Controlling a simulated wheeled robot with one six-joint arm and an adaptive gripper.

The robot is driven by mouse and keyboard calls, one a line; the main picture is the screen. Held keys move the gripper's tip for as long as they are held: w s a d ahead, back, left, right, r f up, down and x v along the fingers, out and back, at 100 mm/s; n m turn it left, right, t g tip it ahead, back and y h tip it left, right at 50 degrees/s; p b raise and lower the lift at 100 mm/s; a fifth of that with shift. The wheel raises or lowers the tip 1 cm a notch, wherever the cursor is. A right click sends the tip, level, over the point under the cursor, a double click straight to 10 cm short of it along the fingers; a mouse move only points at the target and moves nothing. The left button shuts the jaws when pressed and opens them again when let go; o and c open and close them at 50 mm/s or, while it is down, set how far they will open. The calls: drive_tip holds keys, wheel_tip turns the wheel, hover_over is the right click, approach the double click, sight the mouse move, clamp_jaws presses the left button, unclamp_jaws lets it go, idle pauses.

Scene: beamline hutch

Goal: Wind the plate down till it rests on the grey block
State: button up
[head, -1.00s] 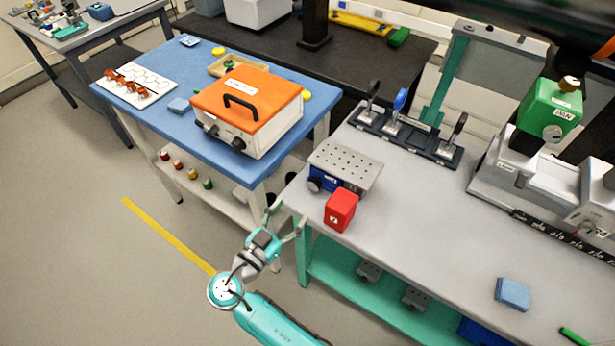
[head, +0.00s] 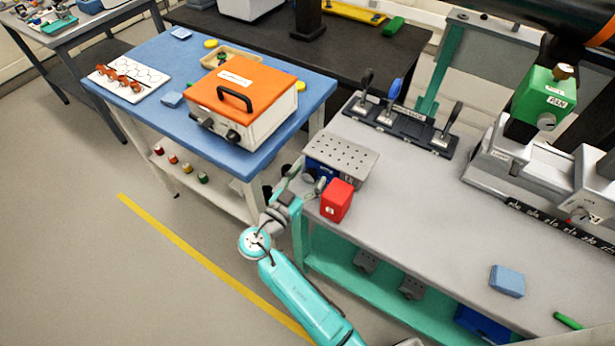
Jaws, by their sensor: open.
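The plate (head: 342,156) is a grey metal top with rows of holes. It sits level on a blue lifting stand (head: 322,170) at the left end of the grey bench. A dark round knob (head: 309,174) is on the stand's left front side. My gripper (head: 306,182) is open at the bench's left edge, its fingers close around or beside the knob; I cannot tell whether they touch it. No grey block shows clearly under the plate; the plate and stand hide that space.
A red block (head: 337,200) stands just in front of the stand, close to my gripper's right finger. A dark rack with clamp levers (head: 402,125) is behind. A blue block (head: 507,281) lies on the right. The bench's (head: 420,220) middle is clear. A blue table (head: 270,160) is to the left.

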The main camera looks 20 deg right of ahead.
drive_tip(key=c, duration=1.1)
drive_tip(key=shift+n, duration=1.6)
drive_tip(key=shift+c, duration=0.2)
drive_tip(key=o, duration=1.1)
drive_tip(key=shift+o, duration=0.2)
drive_tip(key=v, duration=1.2)
